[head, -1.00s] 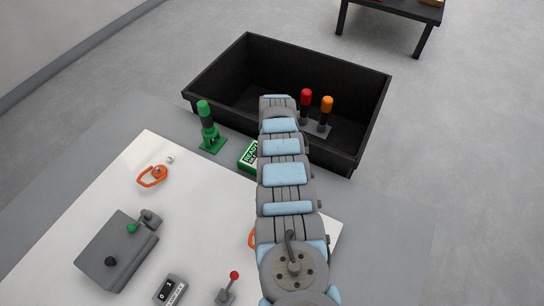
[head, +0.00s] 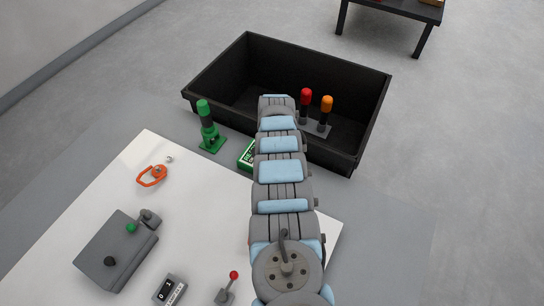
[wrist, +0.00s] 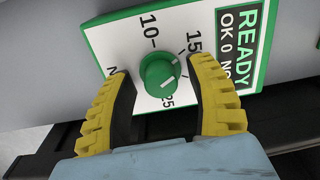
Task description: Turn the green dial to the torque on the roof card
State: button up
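The green dial (wrist: 160,74) sits on a white, green-edged face printed with 10, 15 and 25. Short pale marks show at its right side, but I cannot tell its setting for sure. My gripper (wrist: 160,68) has yellow fingers with black pads, open on either side of the dial, with narrow gaps visible. The device carries a black-and-green panel (wrist: 240,40) reading READY, OK 0 and NO. In the head view the green device (head: 247,153) is partly hidden behind my arm, which also hides my gripper. I cannot make out a roof card.
A black open bin (head: 225,85) stands behind, with red (head: 306,97) and orange (head: 327,104) topped posts. A green post (head: 207,125) stands left of the device. A white board (head: 205,215) holds a grey box (head: 115,250), an orange ring (head: 151,176) and a red-knobbed lever (head: 229,286).

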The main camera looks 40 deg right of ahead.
jog(key=shift+r, duration=0.2)
jog(key=shift+w+r, duration=0.1)
jog(key=shift+r, duration=1.35)
notch_tip(320, 180, up, 9)
jog(key=shift+s, duration=0.25)
jog(key=shift+d+f, duration=0.1)
